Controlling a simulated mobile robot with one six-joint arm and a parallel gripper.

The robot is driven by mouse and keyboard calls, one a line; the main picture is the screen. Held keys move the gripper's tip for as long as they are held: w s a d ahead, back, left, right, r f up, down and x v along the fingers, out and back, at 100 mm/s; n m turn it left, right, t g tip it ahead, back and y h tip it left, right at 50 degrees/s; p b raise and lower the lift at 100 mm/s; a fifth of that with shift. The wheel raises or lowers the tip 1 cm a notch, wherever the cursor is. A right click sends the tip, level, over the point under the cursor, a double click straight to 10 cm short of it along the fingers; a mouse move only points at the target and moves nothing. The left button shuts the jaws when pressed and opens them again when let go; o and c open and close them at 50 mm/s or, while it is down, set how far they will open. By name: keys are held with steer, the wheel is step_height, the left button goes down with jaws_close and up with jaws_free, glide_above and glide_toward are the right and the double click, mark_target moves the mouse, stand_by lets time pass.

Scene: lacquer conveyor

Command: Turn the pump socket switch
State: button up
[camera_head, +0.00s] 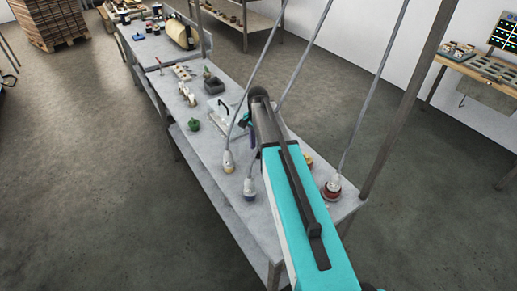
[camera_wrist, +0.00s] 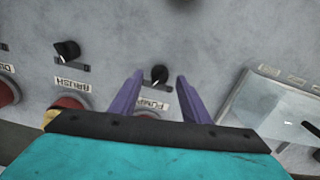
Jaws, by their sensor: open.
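The pump switch (camera_wrist: 159,74) is a small black knob with a light pointer mark on a grey surface. A white label reading PUMP (camera_wrist: 154,104), upside down in the wrist view, sits just below it. My gripper (camera_wrist: 161,77) has two purple fingers, open, with the knob showing between their tips. I cannot tell whether either finger touches it. A reddish socket below the label is mostly hidden by my gripper. In the head view my own arm hides the switch, and only a bit of purple finger (camera_head: 245,117) shows beside it.
A similar black brush knob (camera_wrist: 67,50) with a BRUSH label (camera_wrist: 73,84) and red socket (camera_wrist: 68,103) lies left. A pale framed box (camera_wrist: 275,105) is close on the right. Hanging cables end in plugs (camera_head: 228,161) over the grey bench (camera_head: 215,150).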

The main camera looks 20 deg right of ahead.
steer(key=shift+f, duration=0.95)
steer(key=shift+c, duration=0.5)
